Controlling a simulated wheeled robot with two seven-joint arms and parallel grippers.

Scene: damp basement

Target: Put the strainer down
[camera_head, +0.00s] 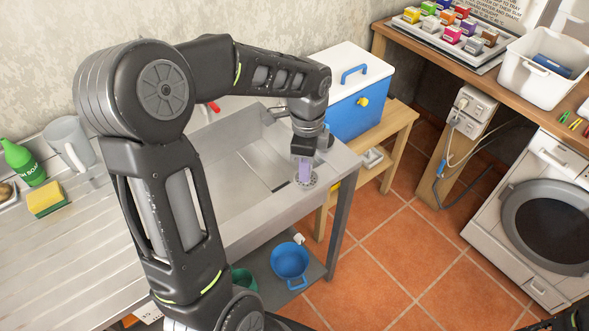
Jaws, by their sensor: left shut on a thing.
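The strainer (308,181) is a small round grey metal piece with holes, at the right rim of the sink (225,160). My left gripper (304,172) points down over it and is shut on it, with pale purple between the fingers. I cannot tell whether the strainer touches the rim or is held just above it. My left arm hides part of the sink and worktop.
A soap bottle (24,163), grey jug (70,143) and sponge (46,198) stand on the left worktop. A blue cooler (357,110) stands on a wooden bench (398,128) behind the sink. A blue bucket (290,260) is below. Tiled floor at the right is mostly clear.

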